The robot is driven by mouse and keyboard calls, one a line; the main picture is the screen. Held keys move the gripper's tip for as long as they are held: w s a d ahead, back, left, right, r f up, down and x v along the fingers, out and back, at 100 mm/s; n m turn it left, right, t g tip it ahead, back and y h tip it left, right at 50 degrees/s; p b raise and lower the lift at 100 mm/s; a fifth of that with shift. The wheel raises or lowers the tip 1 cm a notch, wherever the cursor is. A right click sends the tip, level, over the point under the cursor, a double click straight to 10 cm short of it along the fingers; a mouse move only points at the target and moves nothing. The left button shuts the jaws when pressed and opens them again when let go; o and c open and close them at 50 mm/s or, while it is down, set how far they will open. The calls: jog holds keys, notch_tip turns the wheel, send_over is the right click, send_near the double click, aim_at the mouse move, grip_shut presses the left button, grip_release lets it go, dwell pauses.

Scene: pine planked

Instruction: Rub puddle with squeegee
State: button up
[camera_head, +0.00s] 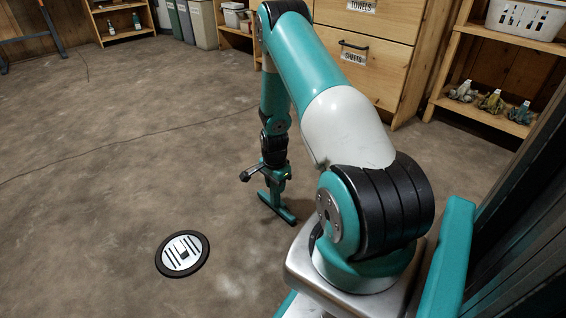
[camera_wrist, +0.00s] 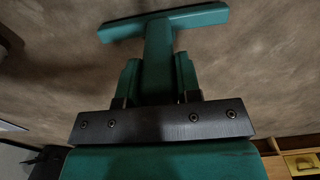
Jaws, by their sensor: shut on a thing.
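The squeegee (camera_head: 277,208) is a teal T-shape with a flat crossbar at its lower end. My gripper (camera_head: 277,178) is shut on its stem and holds it with the crossbar down, low over the floor. I cannot tell whether the crossbar touches the floor. In the wrist view the squeegee (camera_wrist: 157,50) stands out between the two teal fingers of my gripper (camera_wrist: 158,80), its crossbar beyond them. I cannot make out a clear puddle in either view. A faint pale patch (camera_head: 232,284) shows on the brown floor, but I cannot tell whether it is wet.
A round drain cover (camera_head: 199,240) with a black rim lies on the floor left of the squeegee. Wooden drawers (camera_head: 376,75) and shelves (camera_head: 455,55) with a white basket (camera_head: 527,17) stand behind. Grey bins (camera_head: 200,22) stand at the back. The floor left of my arm is mostly clear.

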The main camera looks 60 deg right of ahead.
jog(key=shift+d+f, duration=0.1)
jog(key=shift+d, duration=0.25)
notch_tip(320, 180, up, 8)
jog(key=d+p, duration=0.1)
jog(key=p, duration=0.6)
jog(key=shift+s, duration=0.2)
jog(key=shift+d, duration=0.1)
